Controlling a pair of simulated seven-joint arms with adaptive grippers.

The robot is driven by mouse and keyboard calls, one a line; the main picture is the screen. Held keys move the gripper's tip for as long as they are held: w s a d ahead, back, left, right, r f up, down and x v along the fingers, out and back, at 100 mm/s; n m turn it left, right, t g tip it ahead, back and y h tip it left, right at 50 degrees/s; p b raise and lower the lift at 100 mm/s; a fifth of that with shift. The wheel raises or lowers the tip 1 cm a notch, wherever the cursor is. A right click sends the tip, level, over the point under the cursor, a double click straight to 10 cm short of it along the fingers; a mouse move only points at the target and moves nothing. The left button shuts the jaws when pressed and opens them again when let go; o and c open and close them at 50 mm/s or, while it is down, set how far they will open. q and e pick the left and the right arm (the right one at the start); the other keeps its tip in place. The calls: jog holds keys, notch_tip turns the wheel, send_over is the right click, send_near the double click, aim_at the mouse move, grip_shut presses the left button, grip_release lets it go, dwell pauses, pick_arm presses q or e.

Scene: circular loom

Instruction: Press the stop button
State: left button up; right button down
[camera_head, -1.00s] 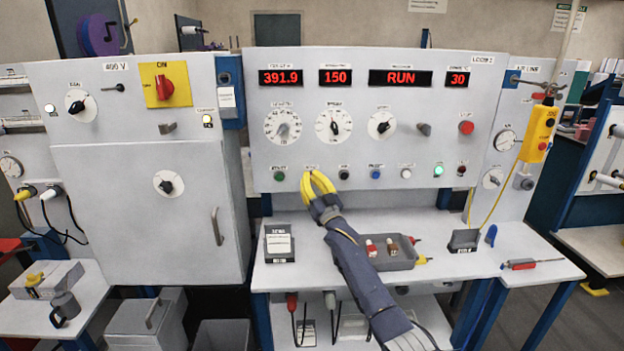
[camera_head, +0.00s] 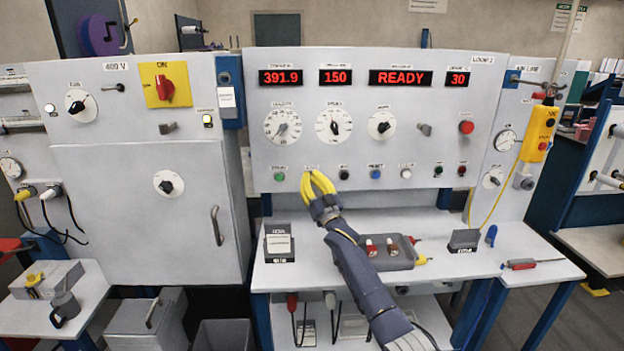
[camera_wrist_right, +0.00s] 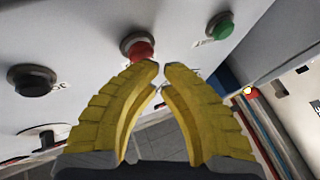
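The red stop button (camera_wrist_right: 138,48) shows in the right wrist view, on the panel just beyond my fingertips. My right gripper (camera_wrist_right: 161,68) has its two yellow fingers nearly together at the tips and holds nothing. Its tips overlap the button's lower edge in that view; I cannot tell whether they touch it. In the head view my right gripper (camera_head: 314,178) is at the row of buttons on the panel and hides the stop button. The display (camera_head: 400,78) reads READY. My left gripper is not in view.
A green button (camera_head: 279,176) is left of my right gripper, and a black button (camera_head: 344,174) is to its right. A larger red button (camera_head: 466,127) sits higher on the panel. A grey tray (camera_head: 398,262) lies on the bench beside my right arm.

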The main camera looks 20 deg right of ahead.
jog(key=shift+s+a, duration=0.1)
jog(key=shift+s, duration=0.45)
jog(key=shift+s+a, duration=0.2)
jog(key=shift+s, duration=0.6)
jog(key=shift+s+a, duration=0.15)
jog(key=shift+s, duration=0.7)
jog(key=shift+s+a, duration=0.2)
jog(key=shift+s, duration=0.6)
dwell(0.8)
